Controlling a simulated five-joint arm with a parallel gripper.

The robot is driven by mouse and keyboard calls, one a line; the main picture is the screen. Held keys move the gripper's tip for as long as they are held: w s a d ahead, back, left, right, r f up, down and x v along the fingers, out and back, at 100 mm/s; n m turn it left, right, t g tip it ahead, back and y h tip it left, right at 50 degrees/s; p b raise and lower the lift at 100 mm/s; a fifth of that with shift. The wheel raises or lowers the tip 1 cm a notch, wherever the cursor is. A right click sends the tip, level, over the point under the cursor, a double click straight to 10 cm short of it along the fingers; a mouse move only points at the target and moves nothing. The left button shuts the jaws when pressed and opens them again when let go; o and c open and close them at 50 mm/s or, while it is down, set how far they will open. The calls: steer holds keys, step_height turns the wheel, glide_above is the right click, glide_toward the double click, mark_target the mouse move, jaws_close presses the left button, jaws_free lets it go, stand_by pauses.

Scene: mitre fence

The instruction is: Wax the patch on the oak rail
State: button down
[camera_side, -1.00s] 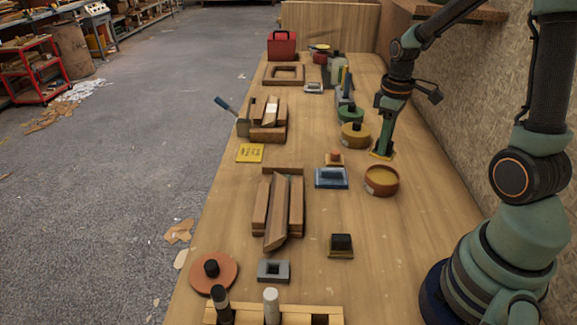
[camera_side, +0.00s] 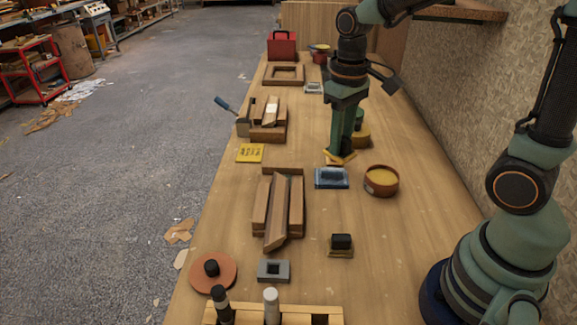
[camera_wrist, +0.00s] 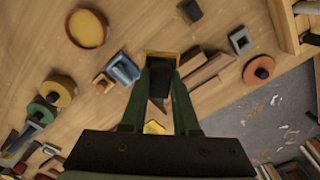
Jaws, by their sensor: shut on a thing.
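My gripper (camera_side: 340,150) is shut on a pad (camera_wrist: 160,60) with a yellow edge and a dark grip. It holds the pad above the bench, beyond the blue tray (camera_side: 331,178) in the side view. A round tin with yellow contents (camera_side: 382,180) stands to the right of the tray; it also shows in the wrist view (camera_wrist: 87,28). A wooden rail (camera_side: 274,215) lies between wood blocks in the near fixture. A shorter rail with a white patch (camera_side: 271,110) lies in the far fixture. I cannot tell which rail is oak.
A yellow card (camera_side: 250,153) lies left of my gripper. A black-topped block (camera_side: 340,243), a grey square frame (camera_side: 273,270) and an orange disc (camera_side: 213,272) are nearer. A wooden rack (camera_side: 300,314) with upright bottles is at the front. The right side of the bench is mostly bare.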

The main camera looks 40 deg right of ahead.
steer(key=c, duration=1.4)
jaws_free()
steer(key=shift+c, duration=0.2)
jaws_close()
steer(key=shift+w, duration=0.1)
steer(key=shift+w+a+f, duration=0.15)
steer(key=shift+w+a, duration=0.05)
steer(key=shift+w, duration=0.1)
steer(key=w+a+f, duration=0.2)
steer(key=w, duration=0.1)
steer(key=w+a+f, duration=0.2)
steer(key=w, duration=0.1)
steer(key=w+a+f, duration=0.2)
steer(key=w+a, duration=0.1)
steer(key=shift+w+f, duration=0.3)
steer(key=shift+f, duration=0.05)
steer(key=shift+f, duration=0.1)
steer(key=shift+f, duration=2)
